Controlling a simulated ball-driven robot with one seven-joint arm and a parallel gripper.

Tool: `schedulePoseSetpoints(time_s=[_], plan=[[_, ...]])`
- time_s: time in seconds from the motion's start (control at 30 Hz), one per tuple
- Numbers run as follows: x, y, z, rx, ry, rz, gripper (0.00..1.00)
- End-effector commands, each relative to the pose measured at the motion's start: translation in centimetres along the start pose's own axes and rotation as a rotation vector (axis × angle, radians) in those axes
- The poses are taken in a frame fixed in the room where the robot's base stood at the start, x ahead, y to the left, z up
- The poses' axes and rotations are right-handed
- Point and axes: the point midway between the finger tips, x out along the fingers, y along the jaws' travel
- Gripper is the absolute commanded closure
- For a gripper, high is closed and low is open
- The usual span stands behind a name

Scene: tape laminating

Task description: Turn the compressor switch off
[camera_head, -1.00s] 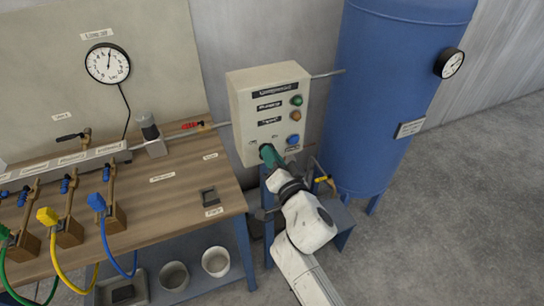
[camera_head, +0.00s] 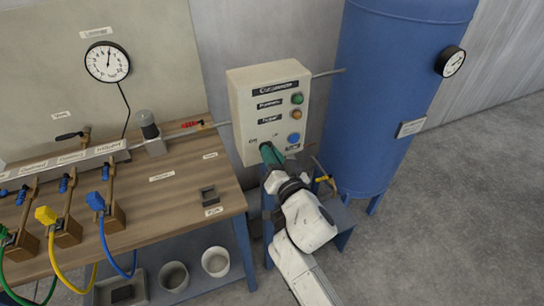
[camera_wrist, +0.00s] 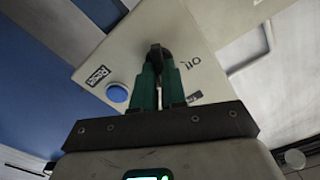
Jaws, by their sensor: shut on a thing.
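The compressor control box (camera_head: 245,110) is a beige panel on the wall, with a green lamp (camera_head: 297,99), an orange lamp (camera_head: 297,115) and a blue button (camera_head: 294,138). My gripper (camera_head: 266,150) reaches its lower left part. In the wrist view my gripper's green fingers (camera_wrist: 160,85) are closed around a dark switch handle (camera_wrist: 155,52) on the panel face. An "Off" label (camera_wrist: 190,63) shows to the right of the fingers, and the blue button (camera_wrist: 117,93) to their left. The fingers hide most of the switch, so its exact position is unclear.
A large blue tank (camera_head: 385,90) with a gauge (camera_head: 453,63) stands right of the box. A wooden workbench (camera_head: 165,200) with valves and coloured hoses is at the left. Open floor (camera_head: 455,200) lies to the right.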

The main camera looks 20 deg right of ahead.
Motion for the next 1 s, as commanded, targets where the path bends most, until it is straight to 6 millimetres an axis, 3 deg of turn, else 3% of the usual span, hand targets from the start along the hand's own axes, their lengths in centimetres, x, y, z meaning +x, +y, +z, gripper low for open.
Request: schedulePoseSetpoints(time_s=[1.0], plan=[[-0.02,-0.33,0.24,-0.958,-0.002,0.001,1.00]])
